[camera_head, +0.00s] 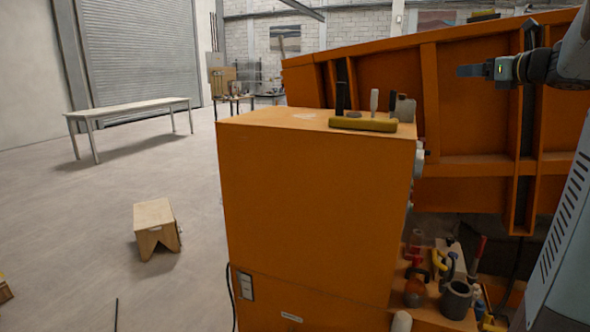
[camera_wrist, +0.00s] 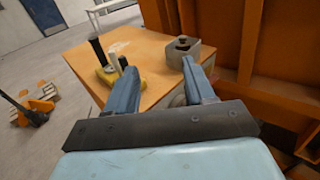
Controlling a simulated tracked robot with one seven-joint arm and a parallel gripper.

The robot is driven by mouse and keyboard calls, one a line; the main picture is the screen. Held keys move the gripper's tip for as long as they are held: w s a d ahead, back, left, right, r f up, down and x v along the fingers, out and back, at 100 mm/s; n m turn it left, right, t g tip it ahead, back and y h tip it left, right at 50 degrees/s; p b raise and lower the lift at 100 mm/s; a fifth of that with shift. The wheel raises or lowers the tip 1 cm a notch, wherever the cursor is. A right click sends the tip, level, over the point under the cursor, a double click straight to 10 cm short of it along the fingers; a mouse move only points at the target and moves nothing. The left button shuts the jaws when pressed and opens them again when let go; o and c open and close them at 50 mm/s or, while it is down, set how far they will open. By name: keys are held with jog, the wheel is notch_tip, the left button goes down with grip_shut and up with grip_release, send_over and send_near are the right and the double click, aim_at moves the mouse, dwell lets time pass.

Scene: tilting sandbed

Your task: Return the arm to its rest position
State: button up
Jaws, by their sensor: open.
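My gripper (camera_head: 470,71) is raised at the upper right of the head view, in front of the orange sandbed wall (camera_head: 460,100). It points left and touches nothing that I can see. In the wrist view my gripper (camera_wrist: 158,75) shows two blue-grey fingers spread apart with nothing between them. The top of the orange cabinet (camera_wrist: 148,48) lies beyond and below the fingers. My arm comes in from the right edge of the head view.
The orange cabinet (camera_head: 310,200) carries a yellow-handled tool (camera_head: 362,124), a dark upright cylinder and a grey block (camera_head: 403,108). Several tools and pots (camera_head: 455,298) crowd a low shelf at right. A stool (camera_head: 155,228) and a long table (camera_head: 130,108) stand left on open floor.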

jog(key=s+a+f+n+g, duration=0.4)
jog(key=s+a+f+n, duration=0.3)
jog(key=a, duration=0.3)
jog(key=s+a+f+n+g, duration=0.4)
jog(key=s+a+f+n, duration=0.3)
jog(key=a, duration=0.3)
jog(key=s+f+n+g+h, duration=0.1)
jog(key=s+f+n+h, duration=0.2)
jog(key=s+f+n, duration=0.2)
jog(key=s+a+f+n+g+h, duration=0.1)
jog(key=s+f+n+h, duration=0.2)
jog(key=s+n, duration=0.8)
notch_tip(320, 180, down, 2)
jog(key=shift+s+a+f+n, duration=0.25)
jog(key=shift+s+n, duration=0.15)
jog(key=shift+s, duration=0.3)
